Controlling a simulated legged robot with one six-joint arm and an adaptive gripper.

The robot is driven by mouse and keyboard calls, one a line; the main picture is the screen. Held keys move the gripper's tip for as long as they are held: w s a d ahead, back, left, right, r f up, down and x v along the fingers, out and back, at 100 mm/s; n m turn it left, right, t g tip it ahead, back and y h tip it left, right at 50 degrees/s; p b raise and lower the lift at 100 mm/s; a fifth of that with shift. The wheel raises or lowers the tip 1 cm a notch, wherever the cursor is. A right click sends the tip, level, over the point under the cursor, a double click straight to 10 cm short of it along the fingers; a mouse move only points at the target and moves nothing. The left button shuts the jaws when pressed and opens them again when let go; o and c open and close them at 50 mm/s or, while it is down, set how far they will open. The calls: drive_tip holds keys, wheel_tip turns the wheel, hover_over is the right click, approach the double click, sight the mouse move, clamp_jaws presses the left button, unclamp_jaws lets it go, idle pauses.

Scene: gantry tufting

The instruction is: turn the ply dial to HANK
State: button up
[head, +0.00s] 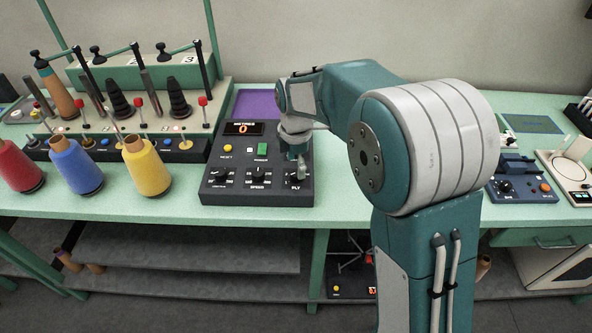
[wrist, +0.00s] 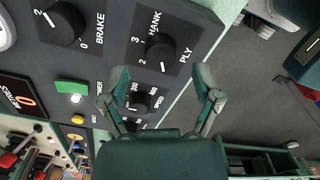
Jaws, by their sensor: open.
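The ply dial is a black knob on a dark control box (head: 230,188), at the right end of its front row, partly behind my gripper in the head view. In the wrist view the ply dial (wrist: 160,50) has labels 2, 3 and HANK around its left and top sides. Its white mark shows at the knob's lower edge, on the side nearer 2 than HANK. My gripper (wrist: 162,77) is open, pointing at the box, with its fingertips spread just below the dial in the picture. In the head view my gripper (head: 294,155) hangs over the dial.
The speed dial (wrist: 140,102) lies between the fingers' lower parts in the wrist view. The brake dial (wrist: 62,24) is close by. A green power switch (head: 262,149) and yellow reset button (head: 228,148) sit left. Thread cones (head: 147,166) stand further left.

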sight(296, 175)
drive_tip(key=shift+a+f, duration=0.15)
drive_tip(key=shift+f, duration=0.4)
drive_tip(key=shift+a+f, duration=0.15)
drive_tip(key=shift+f, duration=0.4)
drive_tip(key=shift+d+f, duration=0.25)
drive_tip(key=shift+f, duration=0.05)
drive_tip(key=shift+d, duration=0.25)
drive_tip(key=shift+a, duration=0.15)
clamp_jaws()
